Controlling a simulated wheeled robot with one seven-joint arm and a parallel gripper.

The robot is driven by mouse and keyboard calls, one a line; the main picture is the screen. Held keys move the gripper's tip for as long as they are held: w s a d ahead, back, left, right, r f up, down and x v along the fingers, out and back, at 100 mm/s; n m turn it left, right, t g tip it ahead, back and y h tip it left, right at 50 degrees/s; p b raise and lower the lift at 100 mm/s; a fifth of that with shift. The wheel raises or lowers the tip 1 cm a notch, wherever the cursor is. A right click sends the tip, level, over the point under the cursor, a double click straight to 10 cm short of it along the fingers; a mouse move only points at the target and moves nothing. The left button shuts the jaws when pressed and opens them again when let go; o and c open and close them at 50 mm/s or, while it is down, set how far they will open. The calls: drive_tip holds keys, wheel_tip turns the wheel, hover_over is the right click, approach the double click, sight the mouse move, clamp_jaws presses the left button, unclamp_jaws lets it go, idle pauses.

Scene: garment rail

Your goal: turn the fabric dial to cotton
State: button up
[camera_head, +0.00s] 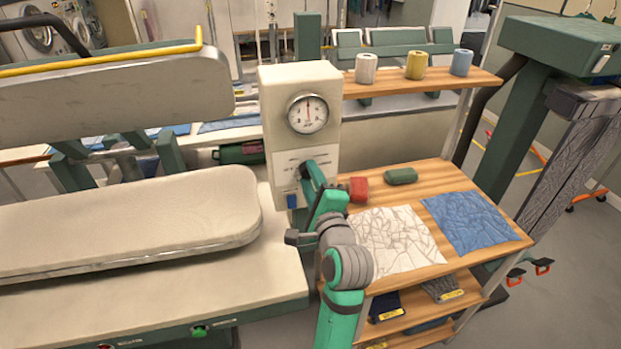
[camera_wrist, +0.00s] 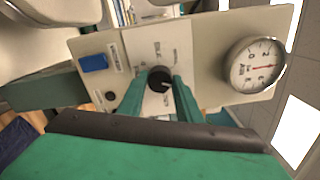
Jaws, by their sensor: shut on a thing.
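The fabric dial is a small round black knob (camera_wrist: 159,79) on the white panel of the control box (camera_head: 299,110). Small printed labels surround it in the wrist view, too blurred for me to read surely. A pale mark shows on the knob's lower right part, as pictured. My gripper (camera_wrist: 159,84) is shut on the knob, with one green finger on each side. In the head view my gripper (camera_head: 308,172) reaches the front panel and hides the knob.
A blue switch (camera_wrist: 93,62) and a gauge (camera_wrist: 255,63) share the box. The padded press board (camera_head: 130,220) lies left. A wooden table (camera_head: 455,185) at right holds white cloth (camera_head: 395,240), blue cloth (camera_head: 463,221), a red object (camera_head: 358,189) and a green object (camera_head: 400,176).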

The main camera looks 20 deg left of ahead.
drive_tip(key=shift+m, duration=0.5)
drive_tip(key=shift+a, duration=0.1)
drive_tip(key=o, duration=1)
drive_tip(key=shift+o, duration=0.2)
drive_tip(key=v, duration=1.1)
drive_tip(key=shift+w, duration=0.15)
